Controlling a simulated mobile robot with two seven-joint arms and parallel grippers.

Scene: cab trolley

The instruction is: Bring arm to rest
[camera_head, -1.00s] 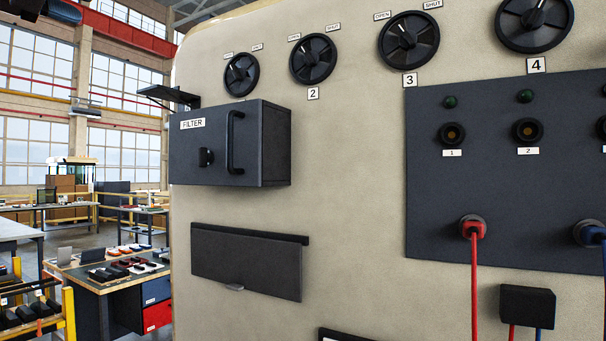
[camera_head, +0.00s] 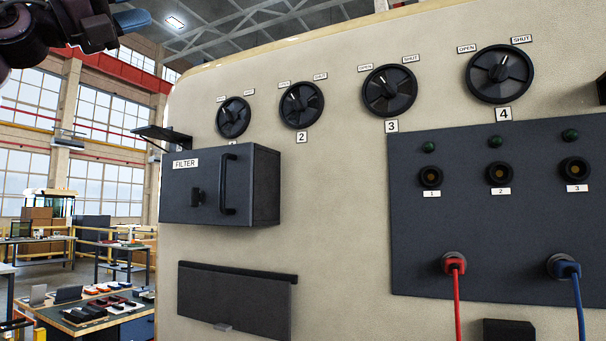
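Part of my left arm shows in the top left corner, with my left gripper (camera_head: 122,22) at its end, cut off by the top edge. It is dark with bluish tips, and I cannot tell whether it is open or shut. It appears high to the left of the panel wall and apart from it. My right gripper is not in view. The beige wall (camera_head: 340,220) carries a dark FILTER box (camera_head: 215,190) with a handle, and black valve knobs 1 (camera_head: 233,117), 2 (camera_head: 301,106), 3 (camera_head: 389,92) and 4 (camera_head: 499,74).
A dark socket panel (camera_head: 415,220) holds a red plug (camera_head: 455,264) and a blue plug (camera_head: 565,267) with hanging cables. A flap (camera_head: 235,300) sits below the filter box. A small shelf (camera_head: 160,137) juts out at the wall's left edge. Workbenches stand at the far left.

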